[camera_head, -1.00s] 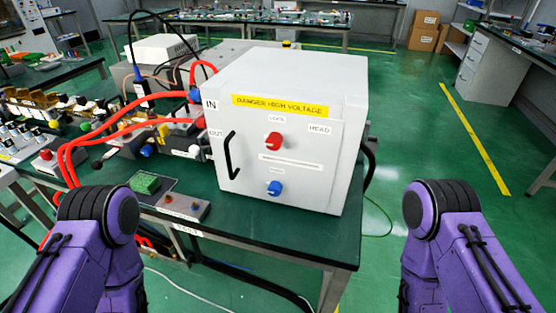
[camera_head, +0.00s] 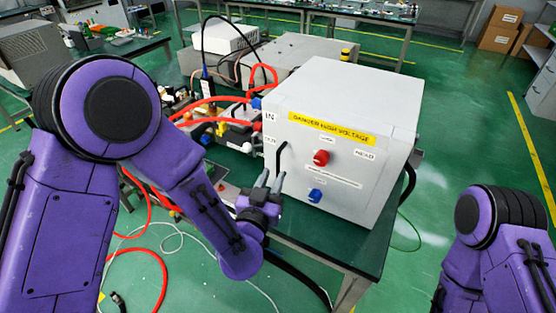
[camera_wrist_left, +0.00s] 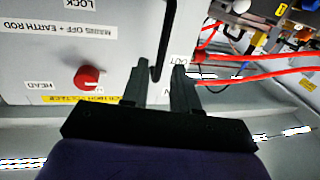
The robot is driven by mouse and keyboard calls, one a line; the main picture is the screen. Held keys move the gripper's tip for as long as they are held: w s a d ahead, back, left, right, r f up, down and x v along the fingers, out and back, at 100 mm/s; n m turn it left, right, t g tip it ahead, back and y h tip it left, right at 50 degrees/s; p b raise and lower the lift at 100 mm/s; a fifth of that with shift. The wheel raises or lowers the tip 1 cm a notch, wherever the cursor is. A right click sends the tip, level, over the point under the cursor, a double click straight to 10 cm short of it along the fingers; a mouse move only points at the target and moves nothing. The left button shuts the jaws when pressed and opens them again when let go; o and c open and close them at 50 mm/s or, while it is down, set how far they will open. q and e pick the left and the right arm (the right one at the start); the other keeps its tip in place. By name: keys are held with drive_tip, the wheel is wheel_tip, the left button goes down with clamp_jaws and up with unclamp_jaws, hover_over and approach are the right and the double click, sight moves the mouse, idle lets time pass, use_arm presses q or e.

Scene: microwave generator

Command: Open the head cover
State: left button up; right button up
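The head cover (camera_head: 325,177) is the front panel of a white high-voltage box and is shut. It has a red knob (camera_head: 321,157), a blue knob (camera_head: 315,195) and a black bar handle (camera_head: 281,160) at its left edge. My left gripper (camera_head: 271,179) is at the handle's lower part, fingers pointing up. In the left wrist view the gripper (camera_wrist_left: 157,72) is open, with the black handle (camera_wrist_left: 157,38) showing at its fingertips; I cannot tell if they touch. The red knob also shows there (camera_wrist_left: 88,77). My right arm is at lower right; its gripper is out of view.
The box stands on a dark green table (camera_head: 330,240). Red hoses (camera_head: 200,110) and other equipment lie left of the box, close to my left arm. A black cable loop (camera_head: 408,180) hangs on the box's right side.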

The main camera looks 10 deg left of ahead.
sight(277, 166)
use_arm(q)
drive_tip(key=w, duration=0.4)
drive_tip(key=w+p, duration=0.1)
drive_tip(key=shift+w+d, duration=0.3)
drive_tip(key=shift+w, duration=0.1)
clamp_jaws()
